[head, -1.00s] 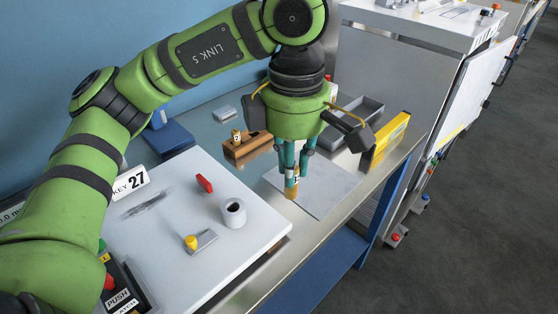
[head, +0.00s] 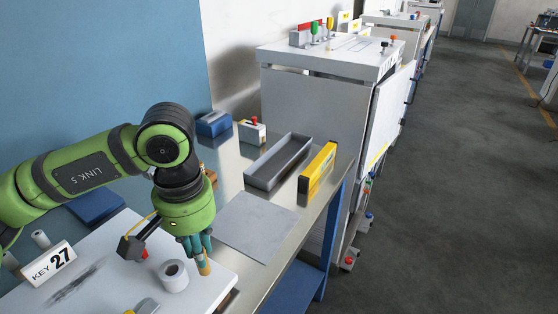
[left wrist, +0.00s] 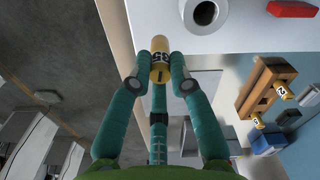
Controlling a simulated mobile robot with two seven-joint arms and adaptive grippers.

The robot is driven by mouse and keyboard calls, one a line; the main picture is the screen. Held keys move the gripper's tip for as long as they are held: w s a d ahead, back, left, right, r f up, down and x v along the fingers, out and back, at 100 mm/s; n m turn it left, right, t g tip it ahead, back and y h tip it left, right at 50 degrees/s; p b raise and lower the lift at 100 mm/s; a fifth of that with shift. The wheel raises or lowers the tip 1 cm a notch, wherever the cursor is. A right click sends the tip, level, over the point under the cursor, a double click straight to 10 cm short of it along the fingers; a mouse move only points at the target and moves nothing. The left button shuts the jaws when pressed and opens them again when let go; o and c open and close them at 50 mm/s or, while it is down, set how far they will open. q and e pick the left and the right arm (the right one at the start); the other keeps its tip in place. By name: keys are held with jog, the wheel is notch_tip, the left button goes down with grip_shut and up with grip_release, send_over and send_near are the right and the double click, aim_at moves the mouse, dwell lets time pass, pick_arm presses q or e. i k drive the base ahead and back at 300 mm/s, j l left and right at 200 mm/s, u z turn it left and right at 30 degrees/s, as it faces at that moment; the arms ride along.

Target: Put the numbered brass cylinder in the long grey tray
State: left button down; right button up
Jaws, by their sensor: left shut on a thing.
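A brass cylinder (head: 203,266) with black digits is between the fingertips of my left gripper (head: 200,250). In the left wrist view the cylinder (left wrist: 160,62) shows between both fingers (left wrist: 160,80), its digits turned and hard to read. My left gripper is shut on it, pointing down, at the right edge of the white slab in the head view; its exact height is unclear. The long grey tray (head: 264,184) stands further back to the right, apart from the gripper, and looks empty. My right gripper is not in view.
A white slab (head: 105,255) carries a white cup (head: 174,276) and a KEY 27 sign (head: 47,264). A yellow block (head: 317,168) stands right of the tray. A flat grey sheet (head: 255,225) lies clear before it. A wooden rack (left wrist: 262,88) is near numbered cylinders.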

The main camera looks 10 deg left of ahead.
aim_at(267, 174)
jog(key=i+l+u, duration=0.55)
jog(key=i+l, duration=0.15)
jog(key=i+l+u, duration=0.25)
jog(key=l, duration=0.25)
jog(key=i+l+u, duration=0.3)
jog(key=l, duration=0.25)
